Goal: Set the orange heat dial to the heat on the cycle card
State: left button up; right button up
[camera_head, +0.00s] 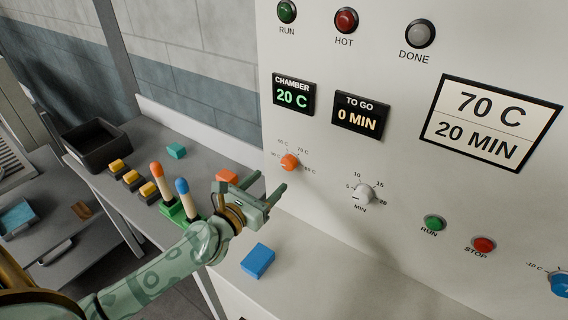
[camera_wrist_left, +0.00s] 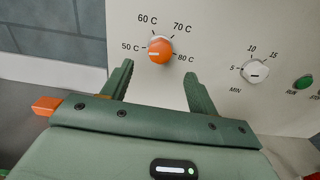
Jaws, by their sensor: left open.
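The orange heat dial (camera_head: 289,161) is on the pale panel, with marks from 50 C to 80 C around it. In the left wrist view the dial (camera_wrist_left: 160,50) has a white mark on its left side, toward 50 C. The cycle card (camera_head: 490,121) reads 70 C and 20 MIN. My left gripper (camera_head: 266,185) is open and empty, below and in front of the dial. In the left wrist view its fingertips (camera_wrist_left: 158,72) stand apart, below the dial on either side, not touching it. My right gripper is not in view.
The white minute dial (camera_head: 362,194) is right of the heat dial, with green RUN (camera_head: 434,222) and red STOP (camera_head: 484,245) buttons beyond. The chamber display (camera_head: 293,95) reads 20 C. A blue block (camera_head: 258,261), pegs and other blocks stand on the bench below.

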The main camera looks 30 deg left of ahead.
aim_at(286, 165)
pick_arm(q)
jog(key=w, duration=0.5)
jog(key=w+d, duration=0.1)
jog(key=w, duration=0.1)
jog(key=shift+w, duration=0.25)
jog(key=shift+c, duration=0.3)
jog(key=c, duration=0.9)
